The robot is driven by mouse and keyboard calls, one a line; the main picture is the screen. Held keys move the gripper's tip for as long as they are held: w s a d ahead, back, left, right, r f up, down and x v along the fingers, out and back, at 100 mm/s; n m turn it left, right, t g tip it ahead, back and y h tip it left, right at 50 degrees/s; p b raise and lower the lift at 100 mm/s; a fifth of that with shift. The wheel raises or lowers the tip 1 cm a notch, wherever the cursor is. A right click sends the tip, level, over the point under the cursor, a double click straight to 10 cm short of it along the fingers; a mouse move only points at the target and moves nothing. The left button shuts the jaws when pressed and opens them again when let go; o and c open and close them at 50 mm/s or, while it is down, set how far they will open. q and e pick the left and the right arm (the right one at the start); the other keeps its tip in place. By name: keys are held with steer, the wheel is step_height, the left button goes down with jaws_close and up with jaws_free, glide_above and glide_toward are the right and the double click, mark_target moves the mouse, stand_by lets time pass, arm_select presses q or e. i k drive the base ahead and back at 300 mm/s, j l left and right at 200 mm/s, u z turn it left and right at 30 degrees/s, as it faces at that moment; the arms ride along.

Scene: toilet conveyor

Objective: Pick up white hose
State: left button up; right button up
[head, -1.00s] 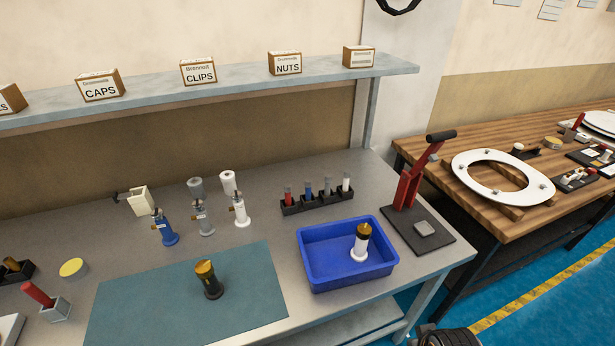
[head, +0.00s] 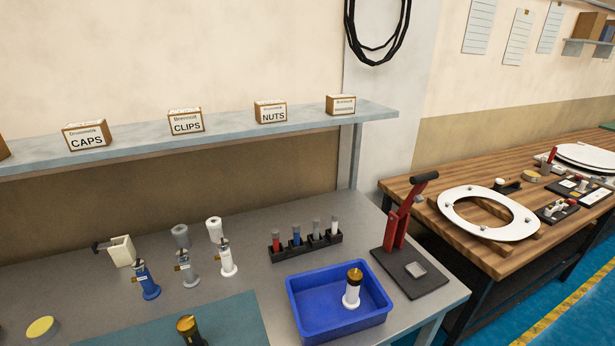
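A white cylindrical fitting (head: 228,260) stands upright on the bench to the left of the rack, beside a grey one (head: 187,270) and a blue one (head: 147,281). A white piece with a black and gold top (head: 352,289) stands upright in the blue bin (head: 300,317). Neither of my grippers is in view.
A black and gold piece (head: 189,330) stands on the teal mat (head: 238,322). The shelf (head: 225,124) with labelled boxes runs above the bench. A wooden table (head: 480,260) bears a white toilet seat (head: 524,231).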

mark_target(334, 215)
steer(key=l+u, duration=0.75)
steer(key=k+l+u, duration=0.15)
steer(key=l+u, duration=0.2)
steer(key=l, duration=0.15)
